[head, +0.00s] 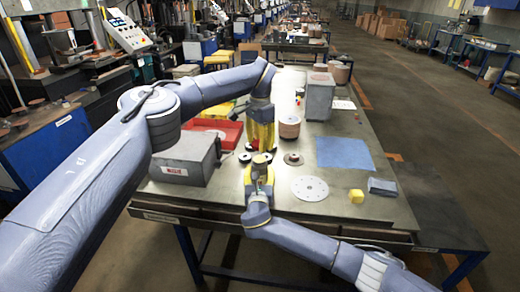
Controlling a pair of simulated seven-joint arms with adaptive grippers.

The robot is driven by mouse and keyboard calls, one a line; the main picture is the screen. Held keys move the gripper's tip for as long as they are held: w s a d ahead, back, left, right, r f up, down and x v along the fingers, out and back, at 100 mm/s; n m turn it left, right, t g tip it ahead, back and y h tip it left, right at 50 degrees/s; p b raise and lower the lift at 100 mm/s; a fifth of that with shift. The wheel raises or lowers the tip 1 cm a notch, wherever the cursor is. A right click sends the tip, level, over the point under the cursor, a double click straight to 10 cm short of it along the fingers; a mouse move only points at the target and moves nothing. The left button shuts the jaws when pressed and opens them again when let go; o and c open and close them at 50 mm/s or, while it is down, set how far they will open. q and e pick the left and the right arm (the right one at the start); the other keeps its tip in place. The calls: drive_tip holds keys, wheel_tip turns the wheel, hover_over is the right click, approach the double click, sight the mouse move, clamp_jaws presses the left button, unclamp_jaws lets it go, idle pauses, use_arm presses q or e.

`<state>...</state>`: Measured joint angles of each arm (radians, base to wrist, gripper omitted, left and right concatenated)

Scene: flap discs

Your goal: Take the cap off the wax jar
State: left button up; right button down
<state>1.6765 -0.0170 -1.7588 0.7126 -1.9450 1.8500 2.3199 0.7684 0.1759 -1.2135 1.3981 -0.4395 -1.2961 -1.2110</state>
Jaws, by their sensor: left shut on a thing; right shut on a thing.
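The wax jar (261,169) is a small tan and brown container near the front of the metal table. My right gripper (259,178), yellow, reaches in from the front and is shut on the jar. My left gripper (260,150), also yellow, points down from above and is shut on the jar's tan cap (260,158). The two grippers are one above the other, very close together. The fingers hide much of the cap and jar, so I cannot tell whether any gap lies between them.
A grey box (190,158) stands left, before a red tray (228,133). A flap disc (293,159), a white perforated disc (310,188), a yellow cube (356,196) and a grey-blue block (382,187) lie right. A blue sheet (345,153) lies flat. Brown discs (289,127) are stacked behind.

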drive_tip(key=shift+c, duration=2.3)
unclamp_jaws()
